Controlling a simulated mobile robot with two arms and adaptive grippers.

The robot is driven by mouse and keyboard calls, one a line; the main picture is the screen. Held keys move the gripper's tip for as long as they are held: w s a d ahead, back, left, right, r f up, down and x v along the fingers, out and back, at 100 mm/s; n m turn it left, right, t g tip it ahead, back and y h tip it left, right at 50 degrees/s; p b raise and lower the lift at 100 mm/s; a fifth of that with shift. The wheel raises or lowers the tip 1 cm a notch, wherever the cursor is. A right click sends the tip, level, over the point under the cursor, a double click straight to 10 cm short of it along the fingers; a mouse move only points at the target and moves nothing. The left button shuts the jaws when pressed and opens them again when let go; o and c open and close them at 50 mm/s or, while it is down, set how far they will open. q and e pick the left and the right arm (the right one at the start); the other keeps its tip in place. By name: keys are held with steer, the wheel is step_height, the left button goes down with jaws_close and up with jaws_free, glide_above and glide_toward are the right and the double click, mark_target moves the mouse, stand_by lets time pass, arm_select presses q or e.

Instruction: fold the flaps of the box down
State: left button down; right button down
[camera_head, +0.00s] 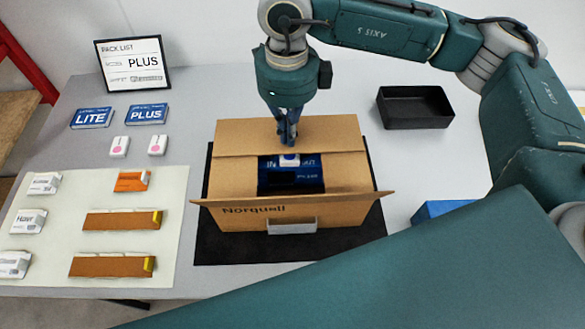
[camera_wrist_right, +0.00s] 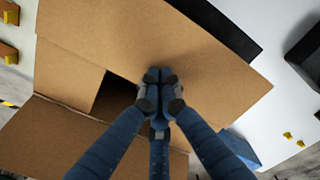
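The open cardboard box (camera_head: 252,222), marked "Norquell", stands on a black mat (camera_head: 215,248) in the head view. Its far flap (camera_head: 240,135) rises at the back. Its near flap (camera_head: 365,199) sticks out towards me, seen almost edge-on. Cardboard panels lie on the left (camera_head: 234,176) and right (camera_head: 345,173) of the opening, seemingly side flaps folded inward. Blue packages (camera_head: 308,168) show between them. My right gripper (camera_head: 288,140) points down in front of the far flap, fingertips together and empty. In the wrist view its fingertips (camera_wrist_right: 160,75) are at the cardboard; contact is unclear. My left gripper is out of view.
A black tray (camera_head: 413,122) stands right of the box, with a blue item (camera_head: 440,209) nearer. A pale sheet (camera_head: 70,220) with cartons and brown strips lies left.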

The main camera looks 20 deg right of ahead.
step_height(320, 180, up, 8)
steer(key=p, duration=0.3)
steer(key=shift+f, duration=0.25)
